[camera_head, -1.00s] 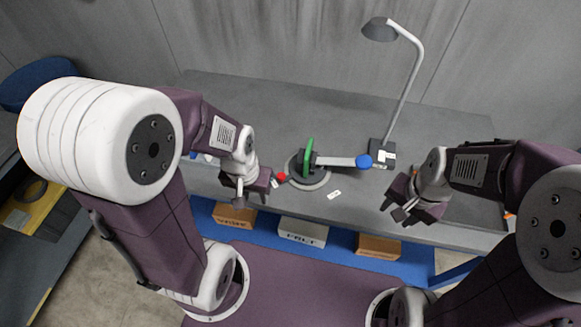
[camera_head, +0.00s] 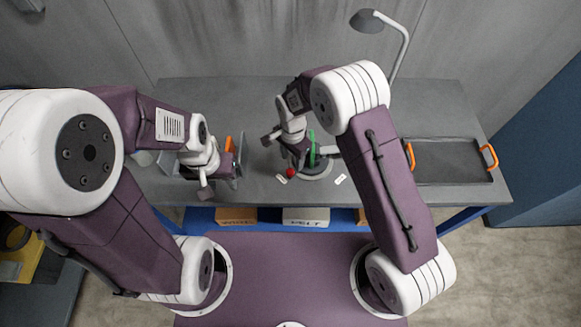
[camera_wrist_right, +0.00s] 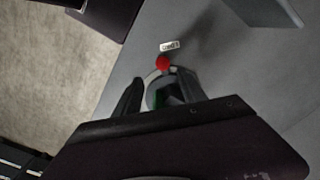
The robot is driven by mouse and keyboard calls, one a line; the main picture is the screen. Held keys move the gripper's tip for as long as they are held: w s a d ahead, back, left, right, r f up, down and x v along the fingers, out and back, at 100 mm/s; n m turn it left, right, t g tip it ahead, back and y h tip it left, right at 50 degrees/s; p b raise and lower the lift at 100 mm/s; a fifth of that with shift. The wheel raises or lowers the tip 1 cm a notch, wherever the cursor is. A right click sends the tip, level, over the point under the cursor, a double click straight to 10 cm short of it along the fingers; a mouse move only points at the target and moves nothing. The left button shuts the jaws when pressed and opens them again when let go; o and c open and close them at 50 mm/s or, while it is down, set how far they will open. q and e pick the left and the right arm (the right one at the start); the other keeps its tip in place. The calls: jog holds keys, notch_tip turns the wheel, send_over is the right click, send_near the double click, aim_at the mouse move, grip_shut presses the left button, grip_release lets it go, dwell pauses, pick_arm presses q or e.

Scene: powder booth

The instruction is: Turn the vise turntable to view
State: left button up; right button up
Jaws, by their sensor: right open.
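The vise turntable (camera_head: 318,173) is a round grey base on the bench with a green part (camera_head: 311,148) standing over it and a red ball (camera_head: 290,172) at its near left side. My right gripper (camera_head: 286,146) is open above the turntable's left side. In the right wrist view, the red ball (camera_wrist_right: 163,63) shows just beyond the gap between the fingers (camera_wrist_right: 155,88), and the green part (camera_wrist_right: 168,96) is between them, lower down. Contact cannot be told. My right arm hides the blue-ended handle. My left gripper (camera_head: 212,180) is left of the turntable, its jaw state unclear.
Small white labels (camera_head: 340,179) lie at the turntable's front. A dark tray (camera_head: 445,180) with orange handles (camera_head: 489,157) sits at the right. A lamp (camera_head: 367,20) stands at the back. Grey upright plates (camera_head: 239,160) are beside my left gripper. The rear bench is clear.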

aim_at(290, 171)
jog(key=f, duration=0.2)
jog(key=f+p, duration=0.1)
jog(key=f, duration=0.1)
jog(key=a+f, duration=0.1)
jog(key=f, duration=0.1)
jog(key=shift+w+f+p, duration=0.15)
jog(key=shift+f+p, duration=0.05)
jog(key=shift+p, duration=0.1)
jog(key=shift+d+f, duration=0.25)
jog(key=shift+f, duration=0.25)
jog(key=shift+a, duration=0.15)
jog(key=c, duration=0.9)
grip_shut()
pick_arm(q)
jog(key=shift+w+a+r, duration=0.1)
jog(key=shift+a+r, duration=0.15)
jog(key=shift+r, duration=0.25)
jog(key=shift+a+r, duration=0.2)
jog(key=shift+r, duration=0.25)
pick_arm(e)
jog(key=shift+w+r, duration=0.1)
